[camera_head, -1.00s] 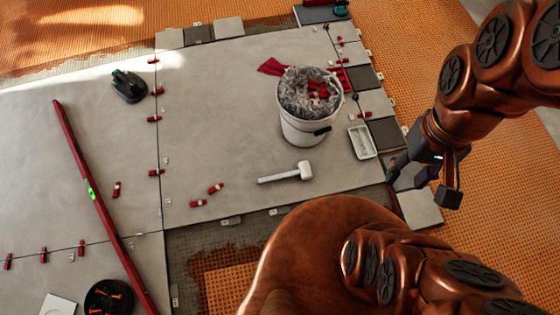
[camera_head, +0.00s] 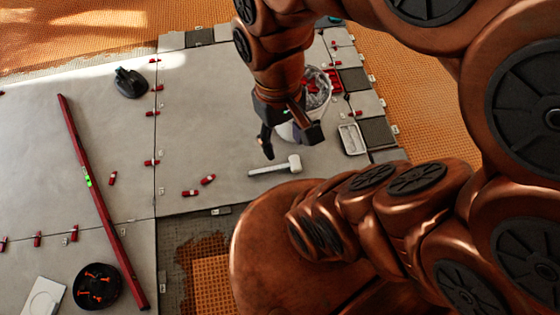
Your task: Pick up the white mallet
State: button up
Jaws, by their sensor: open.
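The white mallet (camera_head: 275,167) lies flat on the large grey tile (camera_head: 200,120), its head to the right and its handle pointing left. My gripper (camera_head: 290,148) hangs with its fingers down, just above and beyond the mallet in the picture. My arm and gripper hide much of the white bucket behind.
The white bucket (camera_head: 318,97) stands just behind my gripper. A white tray (camera_head: 352,139) lies to the right. Red wedges and clips, such as this wedge (camera_head: 208,179), lie left of the mallet. A long red level (camera_head: 95,190) and a black dish (camera_head: 97,287) are at the left.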

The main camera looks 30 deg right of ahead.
jog(key=w+d+f+m+t+y+b, duration=0.15)
jog(key=w+f+m+b, duration=0.25)
jog(key=w+f+b, duration=0.7)
jog(key=w+d+f+m+g+y+b, duration=0.15)
jog(key=w+f+m+b, duration=0.4)
jog(key=w+f, duration=1)
jog(key=m+t+y+b, duration=0.1)
jog(key=m+t+b, duration=0.2)
jog(key=m+b, duration=0.95)
send_over(284, 166)
jog(key=w+a+b, duration=0.2)
jog(key=b, duration=0.1)
notch_tip(284, 166, down, 43)
jog(key=n, duration=0.4)
jog(key=s+d+f+m+b, duration=0.1)
jog(key=f, duration=0.4)
jog(key=s+d+f+m+b, duration=0.1)
jog(key=d+f+b, duration=0.1)
jog(key=f, duration=0.3)
jog(key=d+f+m+b, duration=0.1)
jog(key=f+m, duration=0.1)
jog(key=f, duration=0.3)
jog(key=shift+s+d+t+b, duration=0.3)
jog(key=shift+s+b, duration=0.05)
jog(key=shift+s, duration=0.05)
jog(key=shift+a+f, duration=0.1)
jog(key=shift+f, duration=0.65)
jog(key=shift+b+x, duration=1.85)
jog(key=shift+x, duration=1.45)
jog(key=shift+r, duration=0.1)
